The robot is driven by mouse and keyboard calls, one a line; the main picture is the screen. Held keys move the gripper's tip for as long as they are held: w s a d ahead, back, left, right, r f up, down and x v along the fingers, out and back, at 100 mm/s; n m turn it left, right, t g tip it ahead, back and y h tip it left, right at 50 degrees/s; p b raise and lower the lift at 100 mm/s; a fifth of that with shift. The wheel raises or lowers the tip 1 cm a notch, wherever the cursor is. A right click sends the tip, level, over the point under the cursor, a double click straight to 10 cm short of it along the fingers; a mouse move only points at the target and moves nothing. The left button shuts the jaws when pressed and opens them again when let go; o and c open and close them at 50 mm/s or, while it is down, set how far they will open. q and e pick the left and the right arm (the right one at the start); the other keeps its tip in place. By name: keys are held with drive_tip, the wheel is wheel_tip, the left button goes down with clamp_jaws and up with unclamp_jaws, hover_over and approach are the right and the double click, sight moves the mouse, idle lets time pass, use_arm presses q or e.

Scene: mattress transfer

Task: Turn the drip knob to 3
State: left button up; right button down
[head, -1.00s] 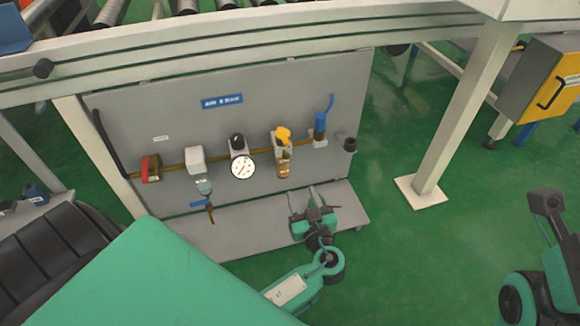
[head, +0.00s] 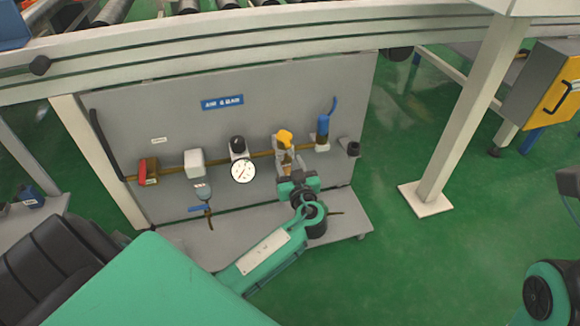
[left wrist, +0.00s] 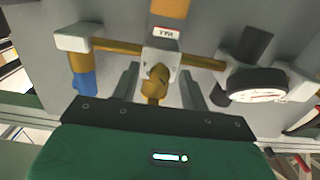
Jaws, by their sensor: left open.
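The yellow drip knob (head: 285,138) sits on top of the lubricator, on the pipe right of the round gauge (head: 243,172). In the left wrist view, which looks upside down, the yellow-brown knob (left wrist: 157,78) lies between my two grey fingers. My left gripper (head: 284,158) is open in front of the lubricator, one finger on each side of the knob; contact cannot be made out. The fingers and wrist hide part of the lubricator's bowl in the head view. The scale marks on the knob are too small to read.
The grey panel (head: 120,110) also carries a red-handled valve (head: 147,171), a white block (head: 194,163) and a blue fitting (head: 322,125). A conveyor beam runs above. A white post (head: 470,120) stands right, with clear green floor before it.

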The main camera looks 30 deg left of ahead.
use_arm(q)
clamp_jaws()
